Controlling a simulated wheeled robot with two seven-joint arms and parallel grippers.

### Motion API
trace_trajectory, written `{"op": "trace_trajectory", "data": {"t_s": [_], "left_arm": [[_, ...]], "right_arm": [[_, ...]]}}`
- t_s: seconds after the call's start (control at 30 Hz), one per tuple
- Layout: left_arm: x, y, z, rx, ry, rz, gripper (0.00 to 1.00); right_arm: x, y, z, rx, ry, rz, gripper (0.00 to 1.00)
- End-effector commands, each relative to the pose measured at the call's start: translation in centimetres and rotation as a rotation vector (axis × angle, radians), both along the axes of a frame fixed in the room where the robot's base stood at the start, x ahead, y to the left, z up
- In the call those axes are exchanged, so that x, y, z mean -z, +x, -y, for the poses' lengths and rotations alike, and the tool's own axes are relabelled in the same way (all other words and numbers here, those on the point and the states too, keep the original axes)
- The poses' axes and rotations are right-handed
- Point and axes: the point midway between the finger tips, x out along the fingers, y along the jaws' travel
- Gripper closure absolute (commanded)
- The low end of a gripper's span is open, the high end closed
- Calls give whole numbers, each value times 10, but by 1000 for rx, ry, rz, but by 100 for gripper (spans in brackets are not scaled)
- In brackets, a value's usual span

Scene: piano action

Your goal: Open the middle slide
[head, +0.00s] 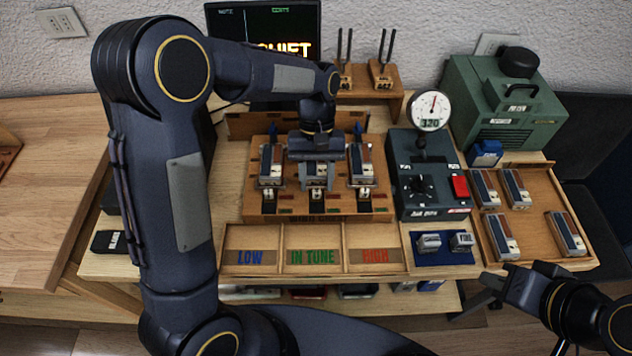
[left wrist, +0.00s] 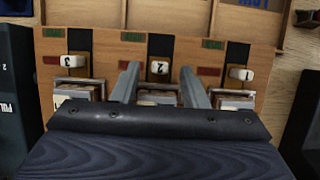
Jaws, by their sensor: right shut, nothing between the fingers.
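The wind chest (head: 262,207) is a wooden board with three slides, each a white numbered knob on a dark track. The middle slide's knob (head: 317,194), numbered 2, also shows in the left wrist view (left wrist: 158,67). All three knobs stand level, beside red marks, with green marks further along the tracks. My left gripper (head: 317,182) is over the board's middle. In the left wrist view its fingers (left wrist: 160,72) are apart, one on each side of knob 2; I cannot tell whether they touch it. My right gripper (head: 485,292) is shut and empty at the lower right, away from the chest.
Knob 3 (left wrist: 78,67) and knob 1 (left wrist: 240,73) flank the middle one. A three-part tray (head: 313,237) lies in front of the chest. A dark box with a gauge (head: 430,175) stands to the right, beside a wooden tray of several blocks (head: 532,205).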

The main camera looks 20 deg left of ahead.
Motion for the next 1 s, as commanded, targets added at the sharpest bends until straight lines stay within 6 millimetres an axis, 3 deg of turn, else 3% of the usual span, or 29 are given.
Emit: {"op": "trace_trajectory", "data": {"t_s": [0.13,0.43,0.73,1.0], "left_arm": [[12,-5,1,0,0,-2,60],[15,-6,2,0,-1,1,60],[15,-6,2,1,-1,0,98],[14,-7,2,1,-1,0,100]], "right_arm": [[-1,0,0,0,0,0,100],[-1,0,0,0,0,0,100],[-1,0,0,0,0,0,100],[-1,0,0,0,0,0,100]]}}
